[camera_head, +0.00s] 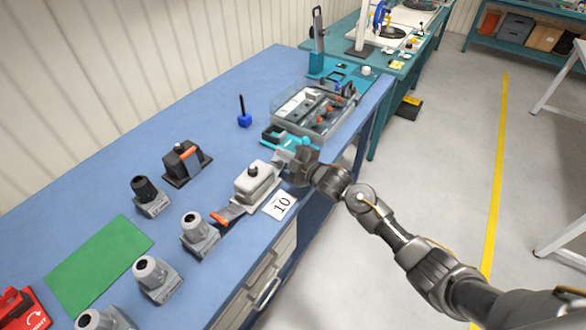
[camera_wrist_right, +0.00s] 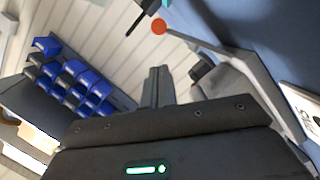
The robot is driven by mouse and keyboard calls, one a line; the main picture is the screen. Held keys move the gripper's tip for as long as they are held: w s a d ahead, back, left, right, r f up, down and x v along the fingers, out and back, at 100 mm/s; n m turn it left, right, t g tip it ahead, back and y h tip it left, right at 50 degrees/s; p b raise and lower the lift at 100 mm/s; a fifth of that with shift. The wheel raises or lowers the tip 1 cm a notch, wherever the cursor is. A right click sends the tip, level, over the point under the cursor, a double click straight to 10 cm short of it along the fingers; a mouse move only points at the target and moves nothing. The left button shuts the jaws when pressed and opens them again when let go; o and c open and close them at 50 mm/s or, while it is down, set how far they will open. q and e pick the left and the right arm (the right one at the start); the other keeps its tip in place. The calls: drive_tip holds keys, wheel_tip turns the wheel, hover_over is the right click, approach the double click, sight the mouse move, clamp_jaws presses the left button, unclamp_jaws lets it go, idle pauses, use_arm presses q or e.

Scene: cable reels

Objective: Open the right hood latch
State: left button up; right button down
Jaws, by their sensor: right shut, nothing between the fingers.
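A light grey hood housing (camera_head: 254,182) with a dark round gland on top stands on the blue bench. A latch lever with an orange end (camera_head: 220,218) lies at its lower left. My right gripper (camera_head: 284,162) is shut and empty at the housing's upper right end, largely hiding the latch there. In the wrist view its fingertips (camera_wrist_right: 158,78) are together, beside a grey latch lever (camera_wrist_right: 228,62) with an orange tip. The grey housing (camera_wrist_right: 220,82) shows behind that lever. I cannot tell whether fingers and lever touch. My left gripper is out of view.
A "10" card (camera_head: 280,205) lies right of the housing, near the bench's front edge. A clear tray of parts (camera_head: 277,122) is beyond the gripper. A black hood with an orange lever (camera_head: 186,163), grey connectors (camera_head: 199,234) and a green mat (camera_head: 98,262) lie left.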

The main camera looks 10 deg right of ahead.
drive_tip(key=shift+w+d+f+m, duration=0.1)
drive_tip(key=shift+w+d+m, duration=0.05)
drive_tip(key=shift+d+m, duration=0.15)
drive_tip(key=shift+w+d+f+m, duration=0.1)
drive_tip(key=shift+w+f+m, duration=0.1)
drive_tip(key=shift+w+m, duration=0.1)
drive_tip(key=shift+w+f+g, duration=0.35)
drive_tip(key=shift+g, duration=0.05)
drive_tip(key=shift+w+f+m+b, duration=0.25)
drive_tip(key=shift+f+m+b, duration=0.05)
drive_tip(key=shift+b, duration=0.15)
drive_tip(key=shift+s, duration=0.1)
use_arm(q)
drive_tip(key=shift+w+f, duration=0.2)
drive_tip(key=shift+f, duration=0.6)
use_arm(e)
drive_tip(key=shift+d, duration=0.15)
